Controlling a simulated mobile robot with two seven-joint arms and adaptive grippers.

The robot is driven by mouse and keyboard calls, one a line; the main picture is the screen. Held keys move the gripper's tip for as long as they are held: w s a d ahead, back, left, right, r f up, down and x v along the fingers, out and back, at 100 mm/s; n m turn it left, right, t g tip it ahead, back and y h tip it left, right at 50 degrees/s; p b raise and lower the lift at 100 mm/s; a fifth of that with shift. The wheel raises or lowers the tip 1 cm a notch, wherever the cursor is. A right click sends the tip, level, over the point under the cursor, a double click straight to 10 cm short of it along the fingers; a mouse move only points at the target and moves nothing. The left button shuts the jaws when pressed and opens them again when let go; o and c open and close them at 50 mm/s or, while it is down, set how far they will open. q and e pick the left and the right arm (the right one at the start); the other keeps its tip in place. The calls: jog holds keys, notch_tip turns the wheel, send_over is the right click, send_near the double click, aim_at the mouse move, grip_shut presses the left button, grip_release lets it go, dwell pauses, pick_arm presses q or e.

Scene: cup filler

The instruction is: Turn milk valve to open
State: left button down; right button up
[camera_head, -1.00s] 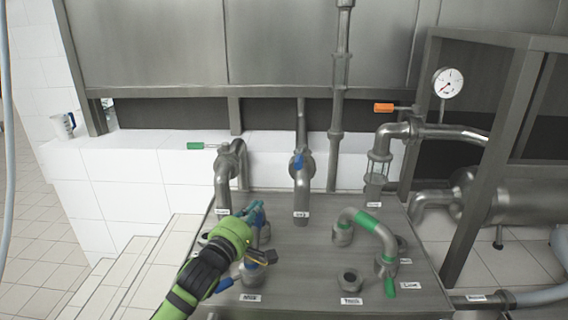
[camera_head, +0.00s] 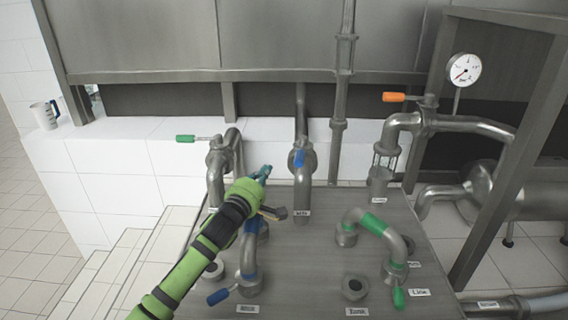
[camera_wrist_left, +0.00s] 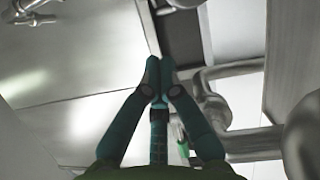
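Several valve handles show in the head view: a green one (camera_head: 186,138) on the left pipe, a blue one (camera_head: 299,158) on the middle pipe, an orange one (camera_head: 394,97) at the upper right, and a blue one (camera_head: 218,297) and a green one (camera_head: 398,298) low at the front. The labels are too small for me to tell which valve is the milk one. My left gripper (camera_head: 264,172) is between the left and middle pipes, apart from the handles. In the left wrist view its fingertips (camera_wrist_left: 160,66) meet, with nothing between them. My right gripper is out of view.
A grey metal block (camera_head: 310,270) carries the pipes, including a green-banded bent pipe (camera_head: 376,224). A pressure gauge (camera_head: 463,70) and a slanted metal post (camera_head: 510,150) stand on the right. A jug (camera_head: 45,115) rests on the white tiled ledge (camera_head: 115,150).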

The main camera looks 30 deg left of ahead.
aim_at(301, 150)
pick_arm(q)
jog(key=shift+w+d+r+p, duration=0.15)
jog(key=shift+w+d+p, duration=0.1)
jog(key=shift+w+d, duration=0.4)
jog(key=shift+w+d+r+p, duration=0.25)
jog(key=shift+w+d, duration=0.1)
jog(key=shift+w, duration=0.55)
jog(key=shift+w+d+r+p, duration=0.1)
jog(key=shift+w+d+p, duration=0.15)
jog(key=shift+w+d, duration=0.4)
jog(key=shift+a, duration=0.1)
jog(key=shift+w+d+n+g+y+b, duration=0.15)
jog(key=shift+d+n+y+b, duration=0.3)
jog(key=shift+y+b, duration=0.15)
jog(key=shift+w+d+n+g+y+b, duration=0.15)
jog(key=shift+d+n+y+b, duration=0.25)
jog(key=shift+y, duration=0.2)
